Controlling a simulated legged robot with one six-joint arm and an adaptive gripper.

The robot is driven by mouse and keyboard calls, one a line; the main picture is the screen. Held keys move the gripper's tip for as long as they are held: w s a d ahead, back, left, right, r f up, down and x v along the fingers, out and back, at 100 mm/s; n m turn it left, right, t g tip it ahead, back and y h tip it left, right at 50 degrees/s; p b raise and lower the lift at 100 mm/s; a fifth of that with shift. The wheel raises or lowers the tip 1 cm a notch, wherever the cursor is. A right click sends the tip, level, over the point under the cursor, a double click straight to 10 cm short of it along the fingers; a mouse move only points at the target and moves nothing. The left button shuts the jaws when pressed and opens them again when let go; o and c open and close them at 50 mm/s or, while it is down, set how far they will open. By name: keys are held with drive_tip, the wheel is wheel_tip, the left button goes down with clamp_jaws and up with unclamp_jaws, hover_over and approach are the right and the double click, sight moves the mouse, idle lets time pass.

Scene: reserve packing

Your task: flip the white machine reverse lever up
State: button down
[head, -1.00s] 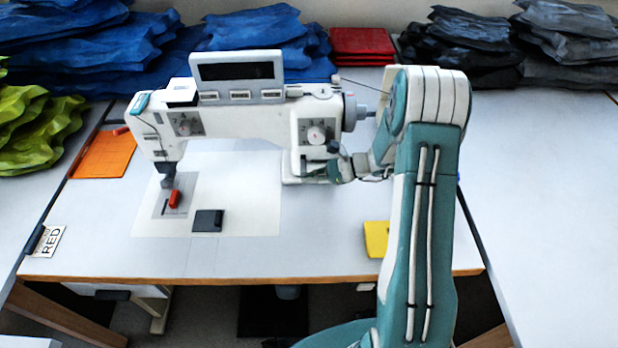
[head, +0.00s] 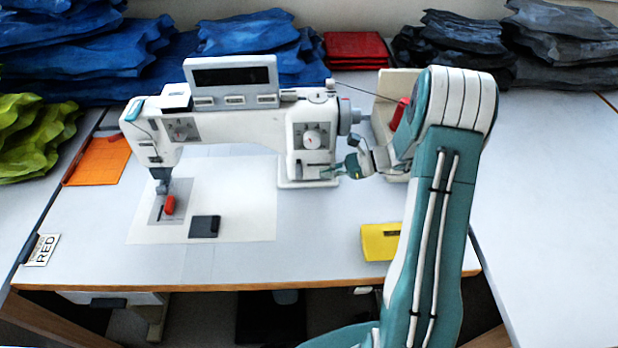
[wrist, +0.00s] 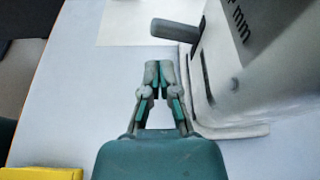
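The white sewing machine (head: 245,125) stands on the table, its pillar at the right end. In the wrist view, its grey reverse lever (wrist: 177,31) sticks out leftward from the body beside a dark slot (wrist: 207,76). My gripper (wrist: 159,68) is shut and empty, its two fingertips together. In that picture the tips lie below and slightly left of the lever, apart from it. In the head view my gripper (head: 332,171) is at the lower right of the pillar; the lever cannot be made out clearly there.
A yellow block (head: 380,241) lies near the front right of the table. A dark pad (head: 204,227) and a red piece (head: 169,205) lie by the needle. An orange mat (head: 98,161) is at left. Blue (head: 60,50) and dark (head: 455,40) fabric stacks line the back.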

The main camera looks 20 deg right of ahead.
drive_tip(key=v, duration=0.6)
drive_tip(key=shift+f, duration=0.3)
drive_tip(key=s+a+r+n+g+h, duration=0.4)
drive_tip(key=s+a+r+n+h, duration=0.3)
drive_tip(key=s+a+r+n, duration=0.4)
drive_tip(key=s+a+r+n+t+h, duration=0.1)
drive_tip(key=s+r+n+t+h, duration=0.4)
drive_tip(key=s+r+n, duration=0.3)
drive_tip(key=shift+s+a+r+n+h, duration=0.3)
drive_tip(key=shift+s+n+h, duration=0.45)
drive_tip(key=shift+s, duration=1)
idle(0.6)
